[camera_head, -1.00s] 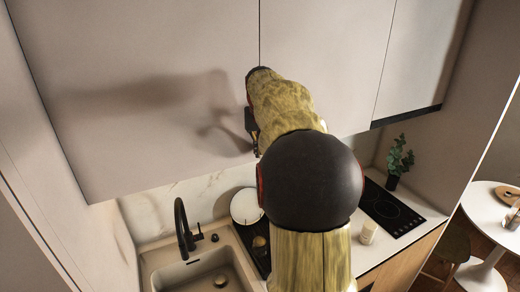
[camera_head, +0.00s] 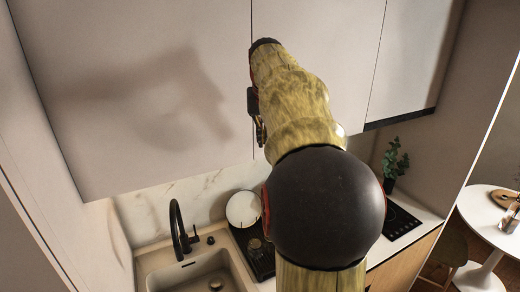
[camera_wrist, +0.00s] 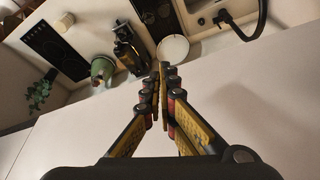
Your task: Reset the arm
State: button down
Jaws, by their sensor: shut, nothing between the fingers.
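My gripper (camera_wrist: 160,72) shows in the wrist view with its yellow and black fingers drawn together and nothing between them. In the head view only a small part of my gripper (camera_head: 259,132) shows beside my yellow arm, in front of the upper cabinets. My arm rises from the bottom of the head view and hides part of the counter and the cabinet doors. The pale upper cabinet (camera_head: 150,90) is behind my gripper, with its doors closed. I cannot tell the exact gap between gripper and cabinet.
Below are a sink (camera_head: 200,275) with a black faucet (camera_head: 178,228), a white plate (camera_head: 243,209) and a black cooktop (camera_head: 398,222). A plant (camera_head: 396,160) stands at the back right. A green pot-like object (camera_wrist: 103,68) shows in the wrist view. A round white table (camera_head: 480,210) stands right.

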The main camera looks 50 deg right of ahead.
jog(key=s+a+f+n+t+y+b, duration=0.1)
jog(key=s+a+f+n+b, duration=0.2)
jog(key=a+f+b, duration=0.6)
jog(key=s+a+f+n+t+y+b, duration=0.1)
jog(key=s+a+f+n+b, duration=0.2)
jog(key=a+f+b, duration=0.6)
jog(key=s+a+f+n+y+b, duration=0.1)
jog(key=s+a+f+n+b, duration=0.3)
jog(key=a+f, duration=2.1)
jog(key=shift+s+a+f+t+b, duration=0.35)
jog(key=shift+s+f+b, duration=0.45)
jog(key=shift+b, duration=1.85)
jog(key=shift+w+d+f, duration=0.1)
